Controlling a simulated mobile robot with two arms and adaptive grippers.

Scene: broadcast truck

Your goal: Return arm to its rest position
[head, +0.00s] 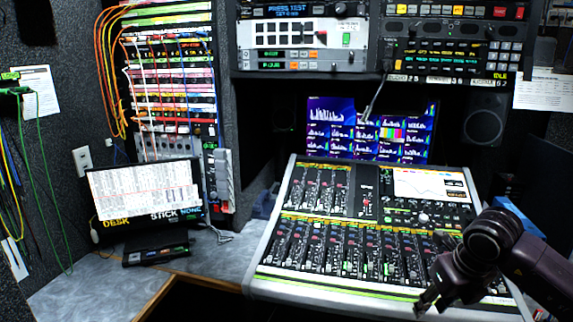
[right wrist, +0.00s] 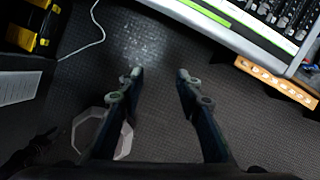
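My right arm (head: 490,250) comes in from the right in the head view, dark and bent. Its gripper (head: 430,298) points down and left in front of the mixing console's lower right part. In the right wrist view the two fingers of the right gripper (right wrist: 157,76) stand apart with nothing between them, above a dark textured surface. My left arm and gripper are not in view.
The mixing console (head: 262,272) fills the centre right; its edge also shows in the right wrist view (right wrist: 222,28). A monitor (head: 145,192) stands on the grey desk (head: 75,293) at left. A pale angular object (right wrist: 90,128) lies beside the left finger. Racks line the back.

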